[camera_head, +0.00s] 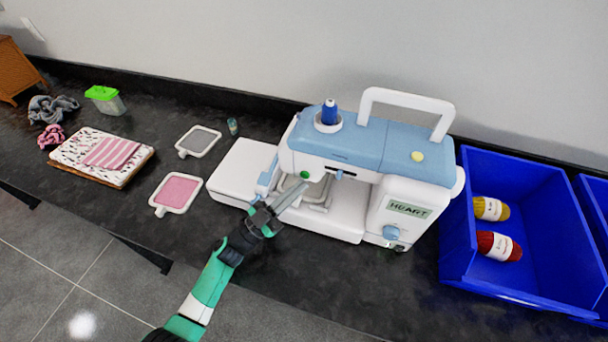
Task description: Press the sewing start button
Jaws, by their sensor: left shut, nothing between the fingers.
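The white and blue sewing machine (400,190) stands upright on the dark counter. A small green button (305,174) shows on the front of its head, at the left end. My left gripper (303,186) is shut and empty, with its fingertips just below the green button in the picture. I cannot tell whether the tips touch the machine. The gripper hides part of the needle area. The machine also has a blue dial (391,233) at the lower right and a yellow knob (418,156) on top. My right gripper is not in view.
A blue bin (463,262) with yellow and red yarn (499,246) stands close on the right. Two small hoops (198,141) (176,193), folded cloth (112,153) and a green-lidded container (104,97) lie to the left. The counter's front strip is clear.

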